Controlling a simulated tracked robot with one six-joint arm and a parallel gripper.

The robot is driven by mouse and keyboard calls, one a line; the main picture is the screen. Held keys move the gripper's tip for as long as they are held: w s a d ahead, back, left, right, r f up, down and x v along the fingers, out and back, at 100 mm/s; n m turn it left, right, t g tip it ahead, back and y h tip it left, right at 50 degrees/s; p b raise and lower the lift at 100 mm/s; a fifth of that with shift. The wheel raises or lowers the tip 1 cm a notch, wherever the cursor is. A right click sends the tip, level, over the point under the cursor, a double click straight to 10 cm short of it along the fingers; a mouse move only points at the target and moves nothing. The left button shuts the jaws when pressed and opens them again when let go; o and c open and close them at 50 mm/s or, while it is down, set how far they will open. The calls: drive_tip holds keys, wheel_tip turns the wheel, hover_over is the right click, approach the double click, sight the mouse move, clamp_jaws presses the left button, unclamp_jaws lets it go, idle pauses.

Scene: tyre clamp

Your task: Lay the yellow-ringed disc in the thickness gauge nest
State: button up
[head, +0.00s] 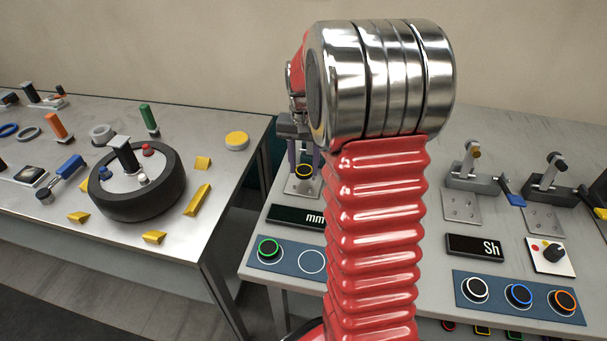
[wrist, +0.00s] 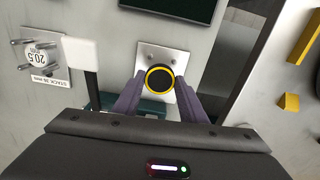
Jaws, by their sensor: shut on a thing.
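The yellow-ringed disc (wrist: 159,78) is dark with a yellow rim and sits between the purple fingertips of my gripper (wrist: 158,88) in the wrist view. My gripper is shut on it. The disc also shows in the head view (head: 304,171), partly behind my arm. It is over the pale metal plate (wrist: 149,52) of the thickness gauge, which also shows in the head view (head: 299,189) behind the "mm" display (head: 290,215). The nest under the disc is hidden. I cannot tell whether the disc touches the plate.
A blue tray (head: 285,262) holds a green-ringed disc (head: 269,249) beside an empty white circle. Two lever clamps (head: 468,172) and an "Sh" display (head: 474,246) stand at right. The left table bears a tyre (head: 165,186) and yellow wedges. A gap separates the tables.

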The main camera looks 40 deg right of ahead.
sight(304, 170)
drive_tip(key=shift+f, duration=0.1)
drive_tip(key=shift+f, duration=1.8)
drive_tip(key=o, duration=1)
drive_tip(key=shift+o, duration=0.2)
drive_tip(key=shift+r, duration=0.1)
wheel_tip(304, 170, up, 12)
